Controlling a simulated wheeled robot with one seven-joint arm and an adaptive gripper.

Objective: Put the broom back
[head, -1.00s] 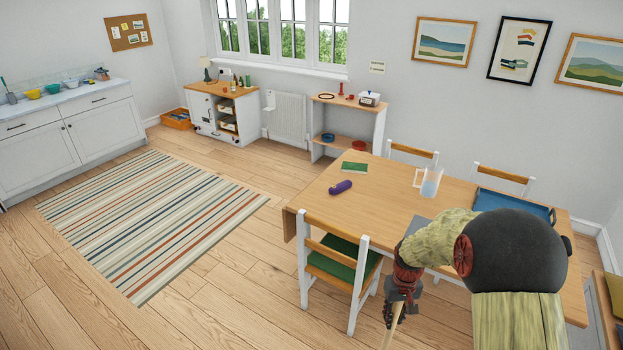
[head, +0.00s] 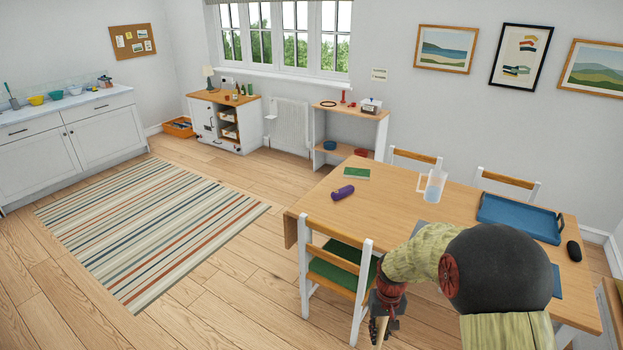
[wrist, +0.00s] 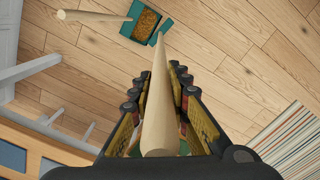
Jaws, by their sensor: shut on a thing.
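The broom's pale wooden handle (wrist: 156,115) runs between the two fingers of my gripper (wrist: 157,88) in the wrist view and points away toward the floor. My gripper is shut on this handle. In the head view my gripper (head: 382,325) is low, just right of the near chair, and a short piece of the handle (head: 379,338) shows at the bottom edge. A teal piece shows at the handle's far end; the broom's head is not clear. I cannot make out the place where the broom belongs.
A teal box-like thing with brown inside (wrist: 146,22) and another pale stick (wrist: 95,17) are on the floor side of the wrist view. The white chair (head: 337,270) and wooden table (head: 400,205) stand close by. The striped rug (head: 150,225) and floor at left are clear.

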